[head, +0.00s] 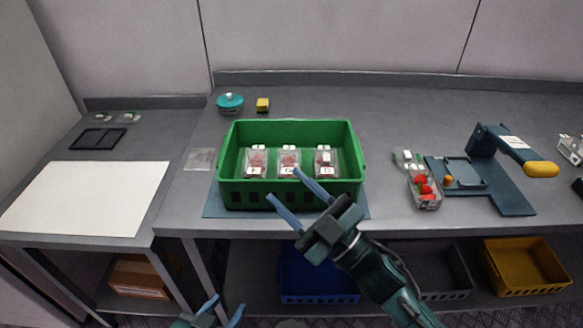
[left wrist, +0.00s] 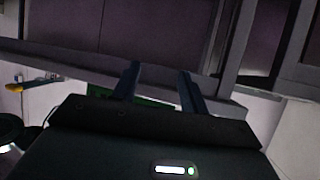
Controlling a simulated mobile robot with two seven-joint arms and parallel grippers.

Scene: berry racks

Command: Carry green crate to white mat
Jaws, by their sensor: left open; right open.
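The green crate (head: 232,165) stands on a dark blue mat (head: 212,207) near the front edge of the main table, with several clear berry punnets (head: 289,162) inside. The white mat (head: 80,195) lies flat and bare on the lower side table at left. My right gripper (head: 282,183) is open in front of the crate's front wall; contact cannot be told. My left gripper (head: 226,303) is open and empty, low in front of the table edge, away from the crate. In the left wrist view a sliver of green (left wrist: 150,102) shows behind its fingers (left wrist: 158,68).
Right of the crate are a filled punnet (head: 425,188) and a blue stand with a yellow handle (head: 541,169). A teal round container (head: 230,102) and yellow block (head: 263,105) stand behind. A black tray (head: 97,139) lies behind the white mat. Blue (head: 318,275) and yellow (head: 525,265) crates sit below.

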